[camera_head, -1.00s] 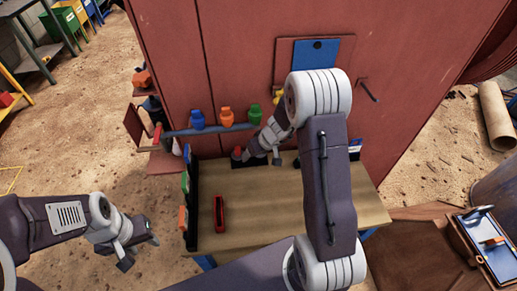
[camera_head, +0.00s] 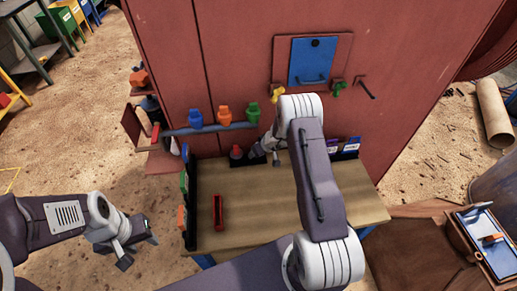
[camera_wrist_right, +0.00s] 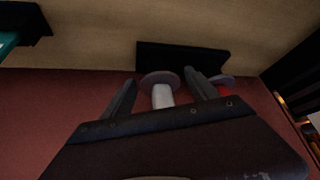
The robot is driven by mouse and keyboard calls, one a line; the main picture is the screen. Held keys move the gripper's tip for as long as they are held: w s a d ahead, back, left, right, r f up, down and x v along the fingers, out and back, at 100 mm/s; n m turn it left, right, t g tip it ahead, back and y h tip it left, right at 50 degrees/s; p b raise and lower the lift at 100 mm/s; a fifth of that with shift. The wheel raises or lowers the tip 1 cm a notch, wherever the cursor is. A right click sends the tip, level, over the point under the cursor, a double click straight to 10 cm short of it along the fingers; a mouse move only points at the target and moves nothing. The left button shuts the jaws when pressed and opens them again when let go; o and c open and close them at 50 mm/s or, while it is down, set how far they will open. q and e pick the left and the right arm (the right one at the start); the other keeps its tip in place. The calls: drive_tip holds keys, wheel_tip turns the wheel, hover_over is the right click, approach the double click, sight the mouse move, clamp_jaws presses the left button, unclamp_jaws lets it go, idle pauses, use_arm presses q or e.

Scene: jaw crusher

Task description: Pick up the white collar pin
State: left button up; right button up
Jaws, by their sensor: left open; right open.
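The white collar pin (camera_wrist_right: 162,95) shows in the right wrist view as a white shaft with a wide grey round end. It stands between the two fingers of my right gripper (camera_wrist_right: 160,92), which is open, with a visible gap at the left finger. The pin is at a black holder (camera_wrist_right: 180,53). In the head view the right gripper (camera_head: 268,152) is at the back of the bench beside a red pin (camera_head: 236,153), and I cannot make out the white pin there. My left gripper (camera_head: 138,245) is open and empty, left of the bench.
The red pin's red part (camera_wrist_right: 225,90) is close beside the right finger. The wooden bench top (camera_head: 255,205) is mostly clear, with a red block (camera_head: 218,212) on it. A red wall (camera_head: 235,60) rises behind, with a rail (camera_head: 210,129) holding blue, orange and green pieces.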

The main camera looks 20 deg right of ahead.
drive_tip(key=shift+p+x, duration=0.3)
drive_tip(key=shift+x, duration=0.8)
drive_tip(key=shift+r, duration=0.1)
drive_tip(key=c, duration=1.5)
